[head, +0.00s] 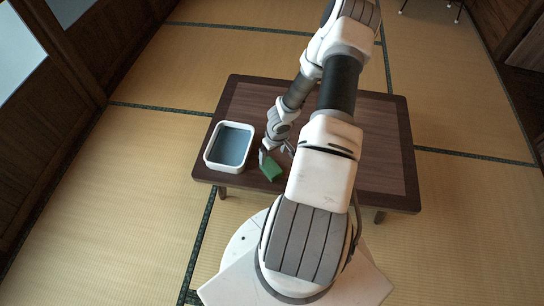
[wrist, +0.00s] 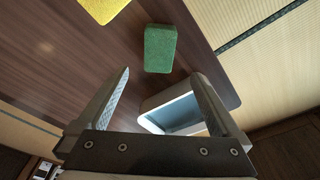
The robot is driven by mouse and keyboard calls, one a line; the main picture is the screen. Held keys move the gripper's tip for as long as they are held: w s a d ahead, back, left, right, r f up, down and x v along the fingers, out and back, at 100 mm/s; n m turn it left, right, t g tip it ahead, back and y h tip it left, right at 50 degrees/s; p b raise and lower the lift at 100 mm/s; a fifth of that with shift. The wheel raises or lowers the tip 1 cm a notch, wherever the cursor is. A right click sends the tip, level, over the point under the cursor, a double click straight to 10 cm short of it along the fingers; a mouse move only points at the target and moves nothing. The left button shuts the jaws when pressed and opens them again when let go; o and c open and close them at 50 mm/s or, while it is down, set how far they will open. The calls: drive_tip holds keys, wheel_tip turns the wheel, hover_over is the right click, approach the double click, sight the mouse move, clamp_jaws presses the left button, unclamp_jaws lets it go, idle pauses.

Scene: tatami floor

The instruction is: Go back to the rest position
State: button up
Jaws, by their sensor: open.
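My gripper (head: 275,152) is open and low over the left part of the table, close to the green block (head: 272,169). In the wrist view the two fingers of my gripper (wrist: 160,76) are spread wide with nothing held between them. The green block (wrist: 160,48) lies on the table beyond the fingertips, apart from them in that view. A yellow block (wrist: 103,8) is cut off by the top edge of the wrist view. It does not show in the head view, where my arm covers part of the table.
A low dark wooden table (head: 385,150) stands on the tatami floor (head: 110,225). A white tub (head: 212,163) with a blue-grey inside stands at its left end, left of the green block. It also shows in the wrist view (wrist: 150,105). Open floor surrounds the table.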

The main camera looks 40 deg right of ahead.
drive_tip(key=shift+r, duration=0.15)
idle(0.4)
drive_tip(key=w+d+r+h, duration=0.1)
drive_tip(key=w+r+h, duration=0.15)
drive_tip(key=r, duration=1.25)
drive_tip(key=w+r+h, duration=0.1)
drive_tip(key=r+h, duration=0.2)
drive_tip(key=r, duration=1.1)
drive_tip(key=s+a+r+t+y, duration=0.1)
drive_tip(key=s+a+r+y, duration=0.1)
drive_tip(key=s+a+r, duration=0.45)
drive_tip(key=s+a+r+t+y+p, duration=0.15)
drive_tip(key=s+a+r, duration=0.25)
drive_tip(key=a+r, duration=0.55)
drive_tip(key=s+a+r+t+y, duration=0.2)
drive_tip(key=s+a+r, duration=0.3)
drive_tip(key=a+r, duration=0.3)
wheel_tip(320, 180, up, 16)
drive_tip(key=p, duration=1.7)
drive_tip(key=shift+a+r+n+g, duration=0.15)
drive_tip(key=shift+a+n+g, duration=0.05)
drive_tip(key=shift+n+g, duration=0.2)
